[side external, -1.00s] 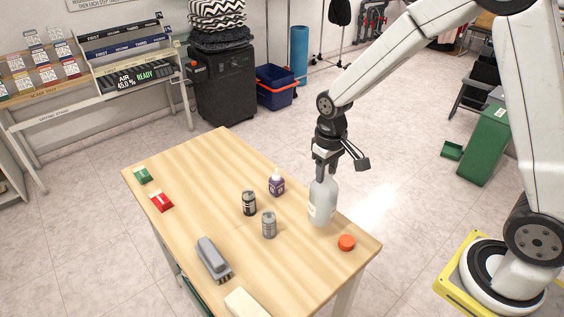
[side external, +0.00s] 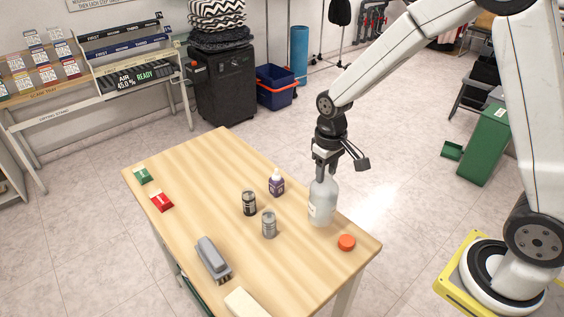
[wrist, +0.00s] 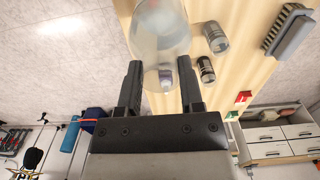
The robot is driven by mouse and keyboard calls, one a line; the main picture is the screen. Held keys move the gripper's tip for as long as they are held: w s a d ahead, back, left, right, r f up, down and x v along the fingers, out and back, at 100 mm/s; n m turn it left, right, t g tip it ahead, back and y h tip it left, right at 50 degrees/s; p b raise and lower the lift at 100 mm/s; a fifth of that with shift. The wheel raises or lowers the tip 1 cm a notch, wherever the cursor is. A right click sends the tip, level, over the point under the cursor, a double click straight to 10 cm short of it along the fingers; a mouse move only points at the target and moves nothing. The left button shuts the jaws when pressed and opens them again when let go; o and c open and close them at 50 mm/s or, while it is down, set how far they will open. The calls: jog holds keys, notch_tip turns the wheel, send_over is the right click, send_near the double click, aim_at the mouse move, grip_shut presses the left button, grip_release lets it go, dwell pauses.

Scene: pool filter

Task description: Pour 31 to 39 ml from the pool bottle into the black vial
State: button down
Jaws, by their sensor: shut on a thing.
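The pool bottle (side external: 322,203), pale and translucent with a white label, stands upright near the right edge of the table. My gripper (side external: 325,172) points down over it and is shut on its neck. In the wrist view my gripper's fingers (wrist: 162,90) lie on either side of the clear bottle (wrist: 160,35). The black vial (side external: 249,203) stands left of the bottle on the table; it also shows in the wrist view (wrist: 205,70). A grey vial (side external: 269,224) stands between them, nearer the front. An orange-red cap (side external: 346,242) lies right of the bottle.
A purple bottle (side external: 276,183) stands behind the vials. A grey brush (side external: 213,258) and a white block (side external: 246,303) lie at the front. Green (side external: 143,174) and red (side external: 161,201) packets lie at the left. The table's (side external: 205,160) back left is clear.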

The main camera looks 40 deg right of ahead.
jog(key=shift+r, duration=0.15)
notch_tip(320, 180, up, 13)
jog(key=w+a+r+m, duration=0.1)
jog(key=w+a+m, duration=0.65)
jog(key=w, duration=0.55)
jog(key=w+a+f+m, duration=0.1)
jog(key=w+a+m, duration=0.6)
jog(key=a+m, duration=0.35)
jog(key=shift+w+d+f, duration=0.1)
jog(key=shift+f, duration=1.25)
jog(key=shift+w+f, duration=0.1)
jog(key=shift+f, duration=1.35)
